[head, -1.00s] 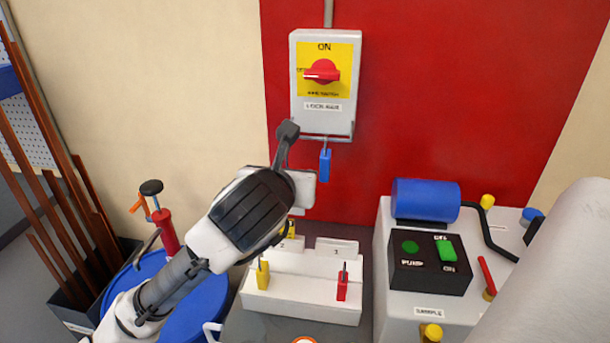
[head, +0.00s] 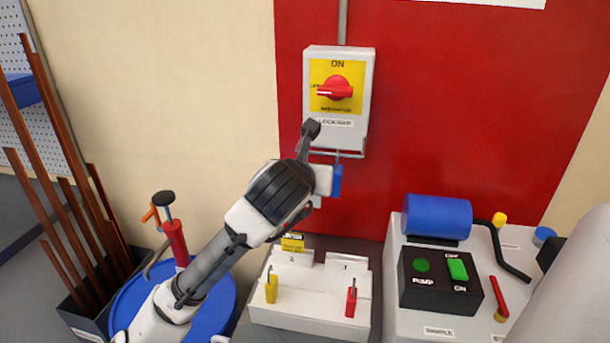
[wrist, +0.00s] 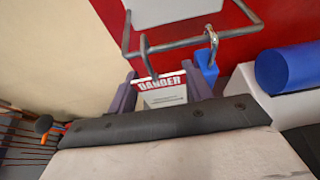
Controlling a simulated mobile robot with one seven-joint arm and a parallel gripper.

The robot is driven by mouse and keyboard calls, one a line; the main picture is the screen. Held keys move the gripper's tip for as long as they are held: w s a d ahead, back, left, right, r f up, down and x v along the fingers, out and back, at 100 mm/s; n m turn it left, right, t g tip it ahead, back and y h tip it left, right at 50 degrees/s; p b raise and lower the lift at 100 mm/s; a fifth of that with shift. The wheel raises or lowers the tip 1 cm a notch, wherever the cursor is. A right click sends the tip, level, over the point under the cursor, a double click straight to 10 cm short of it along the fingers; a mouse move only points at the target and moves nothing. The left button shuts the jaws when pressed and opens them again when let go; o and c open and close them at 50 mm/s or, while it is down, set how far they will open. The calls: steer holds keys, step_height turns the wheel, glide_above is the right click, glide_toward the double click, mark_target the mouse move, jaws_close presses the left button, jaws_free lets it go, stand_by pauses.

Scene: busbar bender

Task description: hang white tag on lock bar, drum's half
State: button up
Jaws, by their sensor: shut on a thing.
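The white tag (wrist: 165,92), with a red DANGER band and a dark hook (wrist: 149,58), is between the two fingers of my gripper (wrist: 163,98), which is shut on it. The lock bar (head: 340,154) runs under the grey switch box (head: 367,100). In the wrist view the tag's hook overlaps the left part of the bar (wrist: 182,43); I cannot tell whether it is over the bar or in front of it. A blue padlock (wrist: 207,68) hangs on the bar right of the tag. In the head view my gripper (head: 323,180) partly covers the padlock (head: 337,181).
A blue drum (head: 222,312) stands at lower left, beside copper bars in a bin (head: 85,325). A white rack (head: 300,316) with yellow and red padlocks is below my gripper. A pump unit with a blue cylinder (head: 437,217) stands right.

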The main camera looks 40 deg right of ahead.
steer(key=shift+w+d+f+b, duration=0.55)
steer(key=shift+w+d+f, duration=0.1)
steer(key=shift+d+f, duration=0.15)
steer(key=o, duration=1)
steer(key=shift+o, duration=0.2)
